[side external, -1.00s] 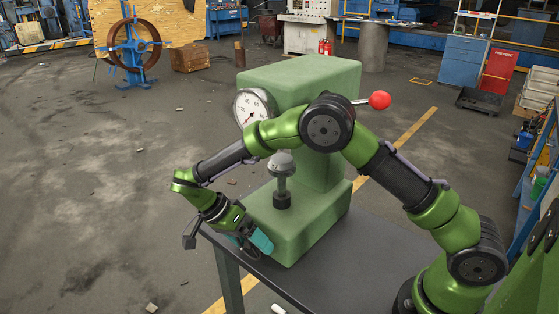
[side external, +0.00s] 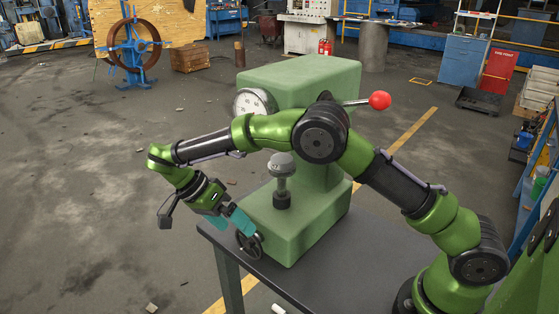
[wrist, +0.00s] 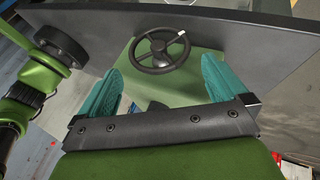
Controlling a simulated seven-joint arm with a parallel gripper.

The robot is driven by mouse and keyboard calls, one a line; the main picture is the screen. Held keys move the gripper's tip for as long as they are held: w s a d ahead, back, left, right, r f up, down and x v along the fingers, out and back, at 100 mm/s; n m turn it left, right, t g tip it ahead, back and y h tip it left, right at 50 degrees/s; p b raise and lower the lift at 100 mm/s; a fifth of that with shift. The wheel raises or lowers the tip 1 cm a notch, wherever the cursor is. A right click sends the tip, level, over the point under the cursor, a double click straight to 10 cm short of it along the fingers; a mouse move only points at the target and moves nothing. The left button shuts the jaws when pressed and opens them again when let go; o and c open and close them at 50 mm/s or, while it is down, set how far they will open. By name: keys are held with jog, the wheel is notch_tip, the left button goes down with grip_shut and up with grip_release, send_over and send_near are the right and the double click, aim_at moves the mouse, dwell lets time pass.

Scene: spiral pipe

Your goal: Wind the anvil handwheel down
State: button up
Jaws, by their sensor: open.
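The anvil handwheel (side external: 249,244) is a small dark spoked wheel low on the front of the green press-like machine (side external: 298,232). In the wrist view the handwheel (wrist: 159,51) shows whole, with a pale handle knob at its upper right. My gripper (side external: 228,222) has teal fingers and is just above and to the left of the wheel in the side view. In the wrist view my gripper (wrist: 159,82) has its fingers spread wide, with the wheel beyond and between them, apart from it. The anvil (side external: 282,165) is a grey disc on a post above a dark base.
The machine stands on a dark table (side external: 322,263). A lever with a red ball (side external: 380,100) sticks out to the right. Open floor lies left of the table.

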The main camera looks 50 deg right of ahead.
aim_at(247, 239)
jog(key=shift+v, duration=2.65)
jog(key=s+a+r+t, duration=0.3)
jog(key=s+r, duration=0.3)
jog(key=r, duration=0.2)
jog(key=shift+m+t, duration=0.5)
jog(key=shift+t, duration=0.4)
jog(key=x, duration=1.2)
jog(key=w+x, duration=0.1)
jog(key=x, duration=0.6)
jog(key=shift+a+f, duration=0.1)
jog(key=shift+f, duration=0.1)
jog(key=shift+c, duration=0.2)
